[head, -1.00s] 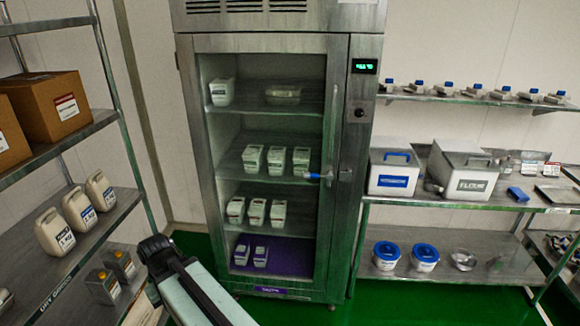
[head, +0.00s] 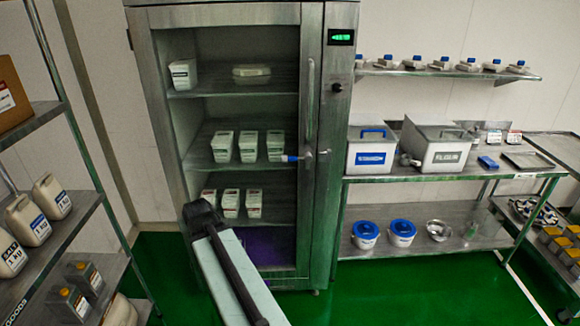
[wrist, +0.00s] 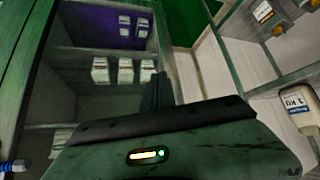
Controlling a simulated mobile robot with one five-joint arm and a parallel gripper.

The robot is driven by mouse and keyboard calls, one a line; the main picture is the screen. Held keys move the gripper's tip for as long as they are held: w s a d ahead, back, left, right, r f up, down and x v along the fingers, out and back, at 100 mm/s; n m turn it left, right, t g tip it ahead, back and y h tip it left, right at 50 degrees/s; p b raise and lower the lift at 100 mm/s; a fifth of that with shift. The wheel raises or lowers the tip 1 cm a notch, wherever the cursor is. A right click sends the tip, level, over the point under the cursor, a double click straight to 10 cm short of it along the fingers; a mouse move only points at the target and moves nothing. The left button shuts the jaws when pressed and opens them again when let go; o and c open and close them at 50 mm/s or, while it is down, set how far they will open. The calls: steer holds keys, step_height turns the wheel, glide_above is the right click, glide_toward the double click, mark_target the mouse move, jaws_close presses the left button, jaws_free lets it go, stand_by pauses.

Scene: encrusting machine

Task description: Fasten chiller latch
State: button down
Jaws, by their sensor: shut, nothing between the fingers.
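The chiller (head: 310,200) stands ahead, a tall steel cabinet with a glass-fronted door that looks closed, though I cannot tell if it is fully shut. The chiller latch (head: 291,158) has a blue-tipped lever at the door's right edge, pointing left, roughly level. A small metal piece sits beside it on the frame. The blue tip also shows at the lower left of the wrist view (wrist: 12,166). My gripper (head: 198,208) is in front of the door's lower left, below and left of the latch, apart from it. In the wrist view my gripper (wrist: 163,88) is shut and empty.
White tubs (head: 248,146) stand on shelves inside the chiller. A vertical door handle (head: 310,100) rises above the latch. A rack with jugs (head: 50,196) stands at left. A steel table (head: 440,175) with bins is at right. Green floor (head: 400,285) is clear at lower right.

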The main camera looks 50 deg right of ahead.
steer(key=s+d+r+m+t+h+b, duration=0.1)
steer(key=d+r+m+t+h+b, duration=0.15)
steer(key=d, duration=0.95)
steer(key=s+d+r+m+t+h+b, duration=0.1)
steer(key=s+d+r+h, duration=0.3)
steer(key=s+d, duration=0.3)
steer(key=s+d+r+m+t+h+b, duration=0.1)
steer(key=s+d+r+h, duration=0.4)
steer(key=d, duration=0.9)
step_height(320, 180, up, 3)
steer(key=shift+s+f+m+t+b, duration=0.2)
steer(key=shift+s+m+t+b, duration=0.2)
steer(key=shift+s, duration=0.6)
